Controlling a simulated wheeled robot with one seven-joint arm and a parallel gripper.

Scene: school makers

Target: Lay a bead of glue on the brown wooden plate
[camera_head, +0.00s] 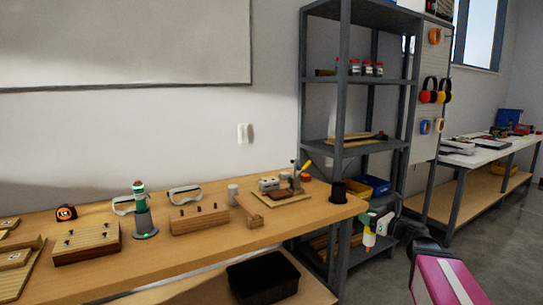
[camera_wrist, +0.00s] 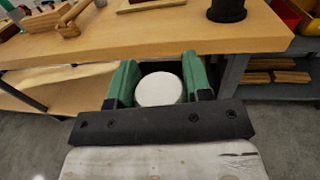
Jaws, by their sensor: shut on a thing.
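My gripper (camera_head: 380,224) is at the right, just off the right end of the workbench. It is shut on a white bottle (camera_head: 369,239), held over the floor clear of the bench. In the wrist view the bottle's round white end (camera_wrist: 158,89) sits between the green fingers; the rest of it is hidden. On the bench, a brown wooden block (camera_head: 198,219) with pegs stands in the middle and a lighter slatted wooden piece (camera_head: 87,244) at the left. I cannot tell which is the brown wooden plate.
The workbench (camera_head: 225,245) also bears a mallet (camera_head: 249,210), a green-topped device (camera_head: 141,212), goggles (camera_head: 185,194), a tape measure (camera_head: 66,212) and a black cup (camera_head: 339,192). A black bin (camera_head: 262,280) is below. Metal shelves (camera_head: 345,150) stand behind the bench's right end.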

